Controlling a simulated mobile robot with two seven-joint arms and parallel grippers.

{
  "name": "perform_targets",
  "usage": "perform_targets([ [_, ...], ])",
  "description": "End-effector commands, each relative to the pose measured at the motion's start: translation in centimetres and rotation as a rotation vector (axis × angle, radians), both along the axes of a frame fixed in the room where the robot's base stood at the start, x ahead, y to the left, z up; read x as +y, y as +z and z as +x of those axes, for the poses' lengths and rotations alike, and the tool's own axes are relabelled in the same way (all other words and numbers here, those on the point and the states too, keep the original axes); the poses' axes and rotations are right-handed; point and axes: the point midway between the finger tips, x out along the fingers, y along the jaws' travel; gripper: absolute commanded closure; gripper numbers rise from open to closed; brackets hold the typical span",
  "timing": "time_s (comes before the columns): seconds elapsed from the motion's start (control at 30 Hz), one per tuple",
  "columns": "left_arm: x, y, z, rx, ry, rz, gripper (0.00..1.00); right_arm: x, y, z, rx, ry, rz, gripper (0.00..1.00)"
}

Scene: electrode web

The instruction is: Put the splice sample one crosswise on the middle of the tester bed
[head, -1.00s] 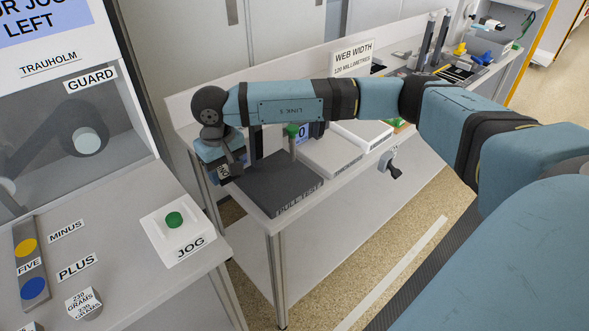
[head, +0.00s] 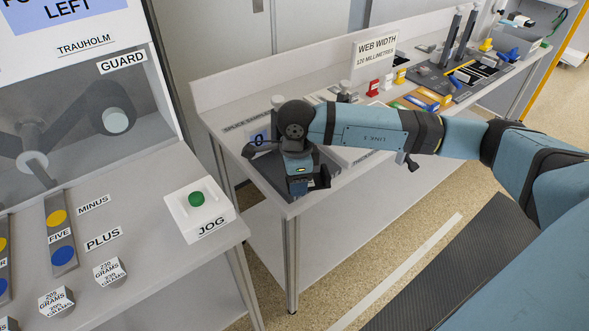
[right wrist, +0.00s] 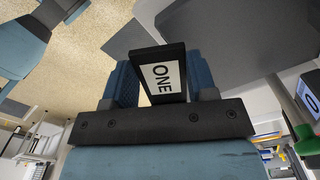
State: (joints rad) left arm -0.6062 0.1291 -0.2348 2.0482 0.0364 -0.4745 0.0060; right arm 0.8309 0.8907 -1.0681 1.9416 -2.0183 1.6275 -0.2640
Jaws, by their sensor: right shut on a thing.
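My right gripper (head: 302,187) is over the dark grey tester bed (head: 268,176) in the head view, and the arm hides much of the bed. In the right wrist view the gripper (right wrist: 162,80) is shut on splice sample one (right wrist: 160,72), a dark piece with a white label reading ONE, held between the blue finger pads. The sample cannot be made out in the head view. A broad dark grey surface, apparently the bed (right wrist: 250,40), lies beyond the sample in the wrist view. I cannot tell whether they touch. My left gripper is not in view.
The tester's display (head: 259,139) reads 0 behind the bed. A web width sign (head: 376,56) and several small tools stand farther along the bench. The jog button box (head: 199,207) and weights (head: 109,272) are on the machine shelf at left. Open floor lies in front.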

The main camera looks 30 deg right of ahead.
Motion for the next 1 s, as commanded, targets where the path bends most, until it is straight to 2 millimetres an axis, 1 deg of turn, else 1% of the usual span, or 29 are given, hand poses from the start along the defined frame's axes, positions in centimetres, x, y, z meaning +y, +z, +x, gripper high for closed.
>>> perform_targets([
  [0.03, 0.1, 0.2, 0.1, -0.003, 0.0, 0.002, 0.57, -0.4, -0.2, -0.6, 0.003, -0.108, 0.0, 0.71],
  [0.1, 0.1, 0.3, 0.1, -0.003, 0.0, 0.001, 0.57, -1.0, -0.3, -1.2, 0.004, -0.271, -0.001, 0.71],
  [0.53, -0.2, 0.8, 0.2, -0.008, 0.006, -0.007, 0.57, -4.3, -0.9, -4.9, 0.004, -1.276, -0.004, 0.71],
  [0.8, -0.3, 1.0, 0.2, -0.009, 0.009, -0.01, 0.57, -6.4, -0.9, -7.3, 0.005, -1.908, -0.004, 0.71],
  [1.0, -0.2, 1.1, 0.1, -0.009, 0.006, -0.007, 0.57, -7.8, -0.7, -8.8, 0.003, -2.331, -0.004, 0.71],
])
